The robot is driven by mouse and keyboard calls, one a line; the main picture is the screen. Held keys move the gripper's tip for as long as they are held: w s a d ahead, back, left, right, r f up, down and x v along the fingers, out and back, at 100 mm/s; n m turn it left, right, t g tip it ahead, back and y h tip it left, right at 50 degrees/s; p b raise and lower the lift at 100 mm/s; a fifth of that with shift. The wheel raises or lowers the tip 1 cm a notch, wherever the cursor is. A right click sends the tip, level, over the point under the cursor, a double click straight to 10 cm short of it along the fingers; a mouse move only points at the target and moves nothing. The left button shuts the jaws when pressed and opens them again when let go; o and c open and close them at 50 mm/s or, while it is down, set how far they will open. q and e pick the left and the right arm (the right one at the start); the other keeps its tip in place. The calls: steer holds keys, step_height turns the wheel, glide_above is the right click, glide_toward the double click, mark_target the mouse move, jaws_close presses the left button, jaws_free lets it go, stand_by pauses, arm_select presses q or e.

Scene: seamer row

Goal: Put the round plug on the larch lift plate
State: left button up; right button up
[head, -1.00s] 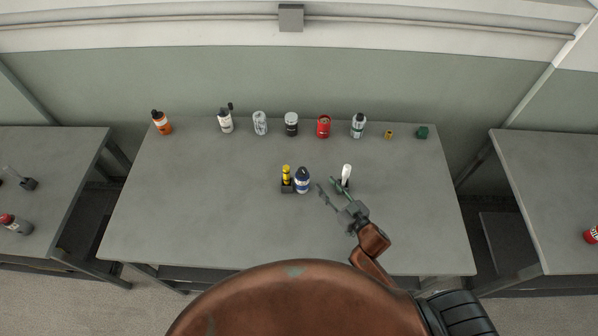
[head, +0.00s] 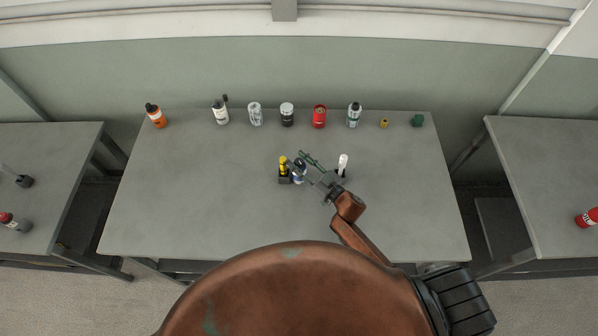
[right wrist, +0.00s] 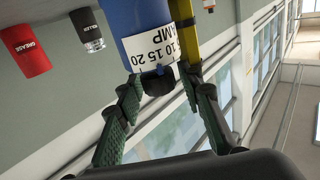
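A blue item with a white band (head: 299,175) stands mid-table, partly covered by my right gripper (head: 298,162). In the right wrist view a blue body (right wrist: 140,18) carries a white scale label reading "AMP", with a dark knob at its near end. My right gripper (right wrist: 160,85) has its green fingers spread, one on each side of that knob; I cannot tell whether they touch it. I cannot tell for sure which item is the round plug; a small brass-yellow piece (head: 384,124) sits at the back right. I cannot make out a larch lift plate. My left gripper is out of view.
A yellow item (head: 283,165) in a dark holder is close left of the blue one. A white item (head: 342,162) in a dark holder stands right. Bottles, cans, a red tin (head: 319,116) and a green block (head: 418,120) line the back. The front table (head: 190,210) is clear.

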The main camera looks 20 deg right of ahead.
jaws_close()
stand_by(0.4)
